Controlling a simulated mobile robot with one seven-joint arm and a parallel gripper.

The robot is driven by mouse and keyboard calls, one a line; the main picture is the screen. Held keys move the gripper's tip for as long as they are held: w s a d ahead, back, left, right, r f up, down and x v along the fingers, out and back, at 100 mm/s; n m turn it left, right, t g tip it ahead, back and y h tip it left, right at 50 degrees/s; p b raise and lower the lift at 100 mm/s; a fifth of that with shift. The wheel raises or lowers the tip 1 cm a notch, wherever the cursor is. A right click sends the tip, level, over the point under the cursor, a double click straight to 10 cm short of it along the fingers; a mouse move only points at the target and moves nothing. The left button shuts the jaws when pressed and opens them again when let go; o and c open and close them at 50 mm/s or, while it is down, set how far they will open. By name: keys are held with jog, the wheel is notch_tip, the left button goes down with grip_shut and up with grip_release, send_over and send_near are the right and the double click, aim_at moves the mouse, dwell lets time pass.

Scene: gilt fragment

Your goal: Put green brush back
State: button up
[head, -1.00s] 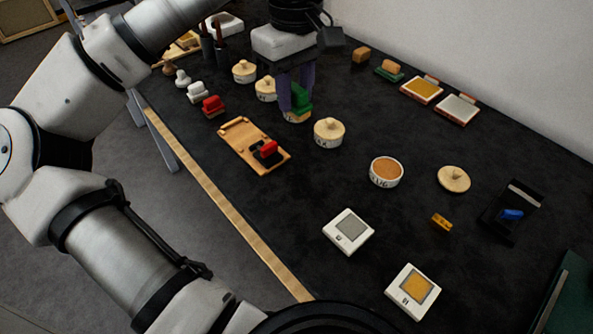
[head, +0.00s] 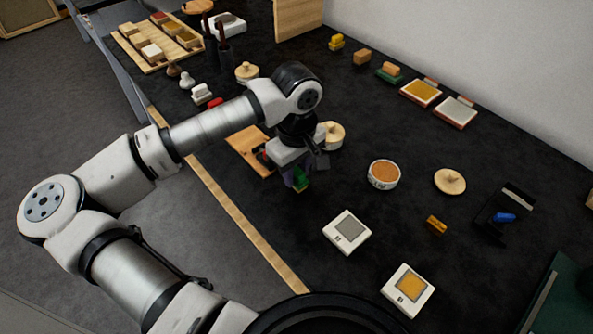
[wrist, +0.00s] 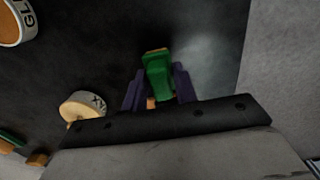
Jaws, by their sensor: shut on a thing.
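The green brush (head: 300,179) is held in my gripper (head: 296,180) above the dark table, near its front edge. In the wrist view the green brush (wrist: 157,75) sits between the two purple fingers of my gripper (wrist: 158,85), which are shut on it. A tan part shows at its far end and another near the gripper's base. The wooden board (head: 247,150) lies to the left of my gripper, partly hidden by my arm. In the head view a dark rest (head: 497,222) at the right holds a blue brush (head: 505,217).
A lidded round pot (head: 333,135) stands just behind my gripper. An open pot with orange contents (head: 383,174) and its loose lid (head: 450,181) are to the right. Two white square pads (head: 347,231) lie in front. The table between them is clear.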

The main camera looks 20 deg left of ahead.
aim_at(297, 170)
jog(key=shift+f, duration=0.65)
jog(key=shift+f, duration=0.2)
jog(key=o, duration=1)
jog(key=shift+o, duration=0.2)
jog(key=shift+r, duration=0.1)
notch_tip(297, 170, up, 12)
jog(key=b, duration=0.2)
jog(key=shift+r, duration=0.15)
